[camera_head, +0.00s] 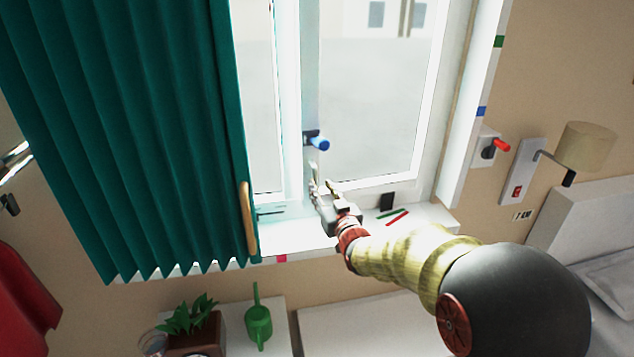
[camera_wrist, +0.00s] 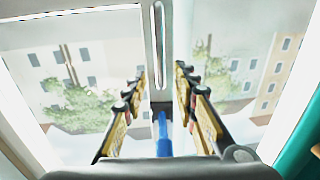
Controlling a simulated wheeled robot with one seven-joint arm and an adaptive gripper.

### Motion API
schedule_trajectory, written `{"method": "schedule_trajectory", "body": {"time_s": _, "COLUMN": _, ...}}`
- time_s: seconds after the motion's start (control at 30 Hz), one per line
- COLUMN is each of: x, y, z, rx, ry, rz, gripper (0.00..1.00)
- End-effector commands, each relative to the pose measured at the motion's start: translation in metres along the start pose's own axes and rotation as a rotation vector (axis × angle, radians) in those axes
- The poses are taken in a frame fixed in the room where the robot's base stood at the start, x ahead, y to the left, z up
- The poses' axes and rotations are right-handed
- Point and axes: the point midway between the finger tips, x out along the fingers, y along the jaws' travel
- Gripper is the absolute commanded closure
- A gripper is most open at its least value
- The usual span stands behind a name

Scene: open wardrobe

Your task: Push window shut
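The white-framed window (camera_head: 308,110) has a left pane partly behind the curtain and a right pane in full view. I cannot tell how far open it stands. A blue handle (camera_head: 319,143) sits on the upright frame bar between the panes. My gripper (camera_head: 315,183) is just below the handle in the head view, in front of the bar. In the wrist view my gripper (camera_wrist: 160,75) is open, its fingers spread either side of the bar. The blue handle (camera_wrist: 163,135) shows between them. Contact with the handle or frame is not visible.
A teal curtain (camera_head: 140,130) hangs at the left with a wooden grip (camera_head: 247,218) on its edge. Small red and green sticks (camera_head: 396,215) lie on the sill. A wall lamp (camera_head: 585,147) and a red-handled switch (camera_head: 500,145) are at right. A plant (camera_head: 190,315) and green watering can (camera_head: 258,320) stand below.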

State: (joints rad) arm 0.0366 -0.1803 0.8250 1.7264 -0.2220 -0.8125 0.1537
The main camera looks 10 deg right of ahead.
Motion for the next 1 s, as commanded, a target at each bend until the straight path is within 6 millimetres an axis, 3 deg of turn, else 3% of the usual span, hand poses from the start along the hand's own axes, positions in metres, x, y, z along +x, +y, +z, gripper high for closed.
{"method": "schedule_trajectory", "body": {"time_s": 0.1, "x": -0.023, "y": 0.000, "z": -0.001, "rx": 0.001, "ry": 0.001, "rz": 0.001, "gripper": 0.72}}
{"method": "schedule_trajectory", "body": {"time_s": 0.3, "x": -0.048, "y": 0.000, "z": 0.000, "rx": 0.001, "ry": -0.001, "rz": 0.000, "gripper": 0.72}}
{"method": "schedule_trajectory", "body": {"time_s": 0.8, "x": -0.058, "y": 0.001, "z": 0.001, "rx": 0.000, "ry": 0.000, "rz": 0.002, "gripper": 0.72}}
{"method": "schedule_trajectory", "body": {"time_s": 0.9, "x": -0.059, "y": 0.016, "z": 0.004, "rx": 0.001, "ry": -0.001, "rz": 0.024, "gripper": 0.72}}
{"method": "schedule_trajectory", "body": {"time_s": 1.0, "x": -0.064, "y": 0.051, "z": 0.008, "rx": 0.000, "ry": 0.001, "rz": 0.078, "gripper": 0.72}}
